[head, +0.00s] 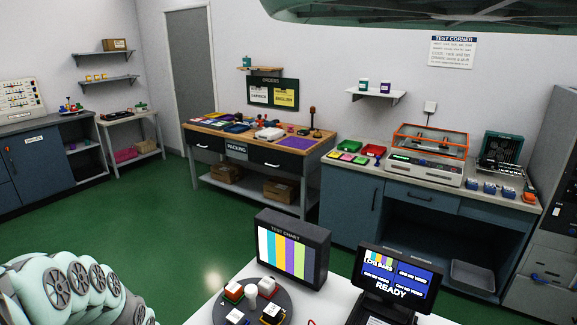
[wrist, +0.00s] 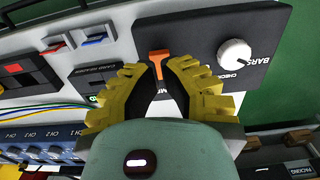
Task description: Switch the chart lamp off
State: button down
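The chart display (head: 285,252), headed TEST CHART, stands on the white bench in the head view and is lit with colour bars. In the wrist view an orange T-shaped toggle (wrist: 160,62) sits on a dark panel (wrist: 190,30). A label beneath it is mostly hidden by my gripper; only the end of a word shows. My gripper (wrist: 160,76) has its yellow fingers on either side of the toggle's stem, with a gap between the tips. I cannot tell whether either finger touches it. My gripper is not seen in the head view.
A white knob (wrist: 234,53) marked BARS is right of the toggle on the same panel. A card reader (wrist: 92,80) and small blue and red parts lie to the left. In the head view a screen reading READY (head: 394,280) stands beside the chart display.

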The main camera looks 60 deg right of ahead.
jog(key=shift+f+b, duration=1.25)
jog(key=shift+f, duration=0.1)
dwell(0.5)
jog(key=shift+r, duration=0.1)
jog(key=shift+r+p, duration=2.75)
jog(key=shift+r, duration=0.75)
jog(key=shift+d+f, duration=0.1)
